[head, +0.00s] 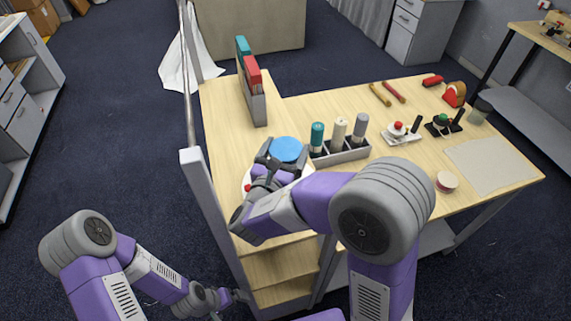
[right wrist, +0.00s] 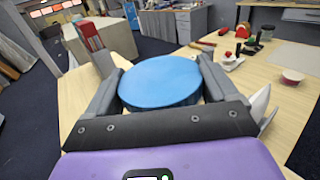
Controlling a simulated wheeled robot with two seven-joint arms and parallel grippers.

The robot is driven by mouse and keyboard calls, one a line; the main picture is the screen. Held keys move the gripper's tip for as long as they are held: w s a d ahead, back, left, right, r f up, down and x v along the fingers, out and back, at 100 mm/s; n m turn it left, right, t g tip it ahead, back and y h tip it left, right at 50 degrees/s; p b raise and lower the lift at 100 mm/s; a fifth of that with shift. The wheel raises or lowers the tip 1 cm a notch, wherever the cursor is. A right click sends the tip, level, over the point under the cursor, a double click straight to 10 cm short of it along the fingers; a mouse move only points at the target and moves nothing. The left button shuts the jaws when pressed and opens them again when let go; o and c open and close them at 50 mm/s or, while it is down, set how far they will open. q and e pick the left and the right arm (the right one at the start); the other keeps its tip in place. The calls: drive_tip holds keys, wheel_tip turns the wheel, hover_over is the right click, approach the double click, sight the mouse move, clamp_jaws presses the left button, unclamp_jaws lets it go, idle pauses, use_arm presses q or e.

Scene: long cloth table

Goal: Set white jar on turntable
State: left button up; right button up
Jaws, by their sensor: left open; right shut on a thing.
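My right gripper (head: 283,156) is shut on a round thing with a flat blue top (head: 289,148), likely the lid of the white jar. In the right wrist view the blue top (right wrist: 160,80) fills the space between the two fingers. The jar's sides are hidden, so I cannot tell its body colour or whether it touches anything below. A pale round surface, likely the turntable (head: 306,170), shows partly beneath the right gripper; my arm hides much of it. My left gripper (head: 240,296) is open and low at the left, beside the wooden steps, away from the jar.
A rack with several bottles (head: 343,156) stands just right of the held thing. A file holder (head: 253,92) with red and teal folders is behind it. Small stamps, a tape roll (head: 446,182) and a pale mat (head: 492,162) lie further right. A metal post (head: 205,190) edges the table's left.

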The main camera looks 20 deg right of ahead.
wheel_tip(320, 180, down, 4)
drive_tip(key=shift+f+b, duration=0.15)
drive_tip(key=shift+b, duration=0.3)
drive_tip(key=shift+f, duration=0.1)
drive_tip(key=shift+c, duration=0.6)
drive_tip(key=o, duration=1)
drive_tip(key=shift+o, duration=0.2)
drive_tip(key=shift+s, duration=0.1)
drive_tip(key=v, duration=0.7)
drive_tip(key=shift+s+a, duration=0.1)
drive_tip(key=shift+s, duration=0.1)
